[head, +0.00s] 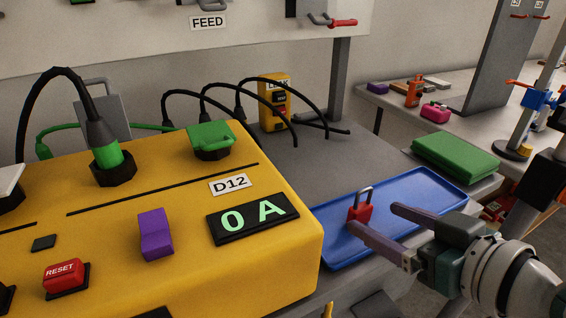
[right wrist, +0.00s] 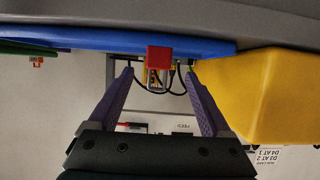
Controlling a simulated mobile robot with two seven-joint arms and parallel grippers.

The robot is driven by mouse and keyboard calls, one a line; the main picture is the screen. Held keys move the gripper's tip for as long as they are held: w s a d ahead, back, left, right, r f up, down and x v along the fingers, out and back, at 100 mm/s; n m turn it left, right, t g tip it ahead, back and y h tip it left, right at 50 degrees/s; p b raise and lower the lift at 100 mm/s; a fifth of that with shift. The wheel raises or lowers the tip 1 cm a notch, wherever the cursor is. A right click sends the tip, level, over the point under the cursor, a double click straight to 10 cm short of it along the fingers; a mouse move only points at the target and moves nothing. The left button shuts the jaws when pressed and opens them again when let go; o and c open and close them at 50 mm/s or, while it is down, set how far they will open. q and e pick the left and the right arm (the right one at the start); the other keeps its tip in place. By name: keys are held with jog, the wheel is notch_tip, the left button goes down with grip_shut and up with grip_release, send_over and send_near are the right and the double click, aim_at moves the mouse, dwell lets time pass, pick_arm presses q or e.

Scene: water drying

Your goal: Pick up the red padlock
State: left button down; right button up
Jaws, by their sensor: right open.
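The red padlock (head: 361,213) stands upright on the blue tray (head: 437,192), its grey shackle pointing up. My right gripper (head: 375,216) comes in from the right with its purple fingers spread and empty. In the head view one fingertip lies just in front of the padlock's lower part; I cannot tell if they touch. In the right wrist view, which looks upside down, the padlock (right wrist: 159,55) shows between and beyond the two fingertips (right wrist: 159,72). My left gripper is out of view.
A large yellow box (head: 185,235) with a "0 A" display borders the tray on the left. A green case (head: 456,157) lies behind the tray. A yellow handheld unit (head: 274,103) and black cables stand at the back. The grey bench (head: 320,165) behind the tray is mostly clear.

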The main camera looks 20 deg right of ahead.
aim_at(365, 214)
jog(key=b+x, duration=0.1)
jog(key=x, duration=0.4)
jog(key=shift+d+f+b, duration=0.1)
jog(key=shift+f+b, duration=0.25)
jog(key=shift+b, duration=0.05)
jog(key=shift+w+f, duration=0.1)
jog(key=shift+w, duration=0.3)
jog(key=shift+c, duration=0.2)
grip_shut()
